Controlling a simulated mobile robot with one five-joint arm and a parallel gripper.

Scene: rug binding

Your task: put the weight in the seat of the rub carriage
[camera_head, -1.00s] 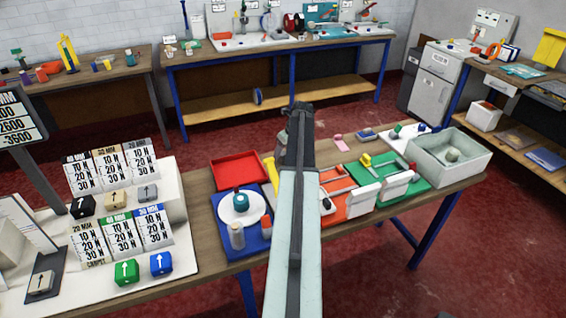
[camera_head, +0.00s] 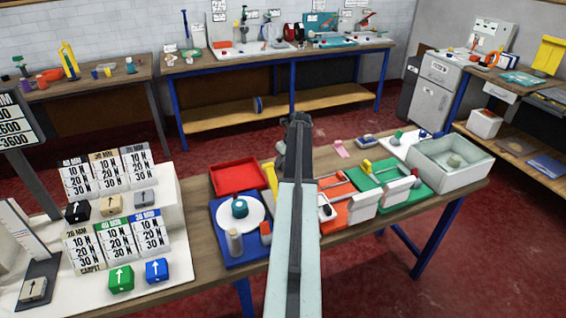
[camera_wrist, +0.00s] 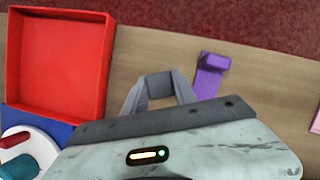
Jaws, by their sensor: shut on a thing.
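My gripper (camera_wrist: 160,88) is over the wooden bench and its grey fingers are shut on a small grey block, apparently the weight (camera_wrist: 159,85). In the head view my arm hides most of the gripper and the block. I cannot single out the rub carriage or its seat. An orange station (camera_head: 349,207) with a bar and a dark knob lies just right of my arm.
A red tray (camera_head: 238,178) lies left of my gripper, with a blue mat (camera_head: 243,250) and white plate (camera_head: 226,213) nearer. A purple piece (camera_wrist: 210,75) lies right of the gripper. A pale bin (camera_head: 478,180) stands at the bench's right end. Bare wood shows around the gripper.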

